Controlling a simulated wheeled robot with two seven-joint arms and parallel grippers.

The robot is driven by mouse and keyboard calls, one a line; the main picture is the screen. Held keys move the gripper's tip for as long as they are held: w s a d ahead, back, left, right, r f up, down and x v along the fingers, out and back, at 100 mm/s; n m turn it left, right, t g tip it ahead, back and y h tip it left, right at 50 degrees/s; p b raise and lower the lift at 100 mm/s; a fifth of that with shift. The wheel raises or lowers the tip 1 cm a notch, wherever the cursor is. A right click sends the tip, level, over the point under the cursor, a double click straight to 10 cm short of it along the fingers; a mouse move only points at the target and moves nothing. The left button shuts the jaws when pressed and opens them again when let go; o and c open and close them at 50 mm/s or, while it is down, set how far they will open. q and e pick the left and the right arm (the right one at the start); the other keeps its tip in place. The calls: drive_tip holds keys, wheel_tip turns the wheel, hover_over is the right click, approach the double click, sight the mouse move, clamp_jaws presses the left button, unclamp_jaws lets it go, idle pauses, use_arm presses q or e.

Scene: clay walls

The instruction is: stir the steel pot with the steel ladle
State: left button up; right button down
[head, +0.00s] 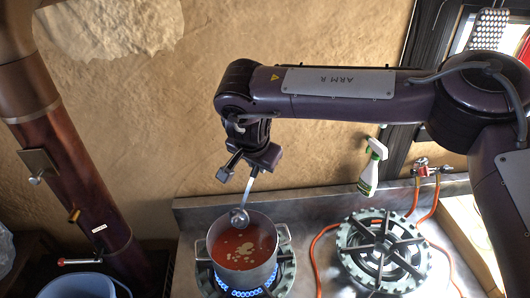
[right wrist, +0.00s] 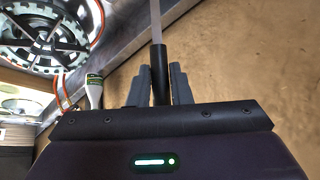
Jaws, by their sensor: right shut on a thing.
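The steel pot (head: 243,262) stands on the left burner over a lit blue flame, holding red-orange soup with pale bits. The steel ladle (head: 239,218) hangs with its bowl at the pot's back rim, slightly left of the middle. I cannot tell how far the bowl dips inside. My right gripper (head: 250,165) is above and behind the pot, shut on the ladle's handle. In the right wrist view the fingers (right wrist: 159,88) close around the black grip, and the steel shaft of the ladle (right wrist: 155,18) runs out beyond. My left gripper is not in view.
An unlit burner (head: 382,252) with orange hoses is right of the pot. A spray bottle (head: 373,167) is at the back, near the clay wall (head: 330,40). A brown pipe (head: 75,150) with a valve rises at left, above a blue bucket (head: 78,286).

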drive_tip(key=shift+s+d, duration=0.1)
drive_tip(key=shift+d+f+b, duration=0.25)
drive_tip(key=shift+f+b, duration=0.05)
drive_tip(key=shift+b, duration=0.1)
drive_tip(key=shift+w+d+f+b, duration=1.35)
drive_tip(key=shift+d+f+b, duration=0.35)
drive_tip(key=shift+d+f, duration=0.3)
drive_tip(key=s+a+f+b, duration=0.1)
drive_tip(key=a+f+b, duration=0.1)
drive_tip(key=f+b, duration=0.2)
drive_tip(key=s+a+f+b, duration=0.1)
drive_tip(key=f+b, duration=0.3)
drive_tip(key=f, duration=0.5)
drive_tip(key=shift+s+a, duration=0.35)
drive_tip(key=shift+a, duration=0.55)
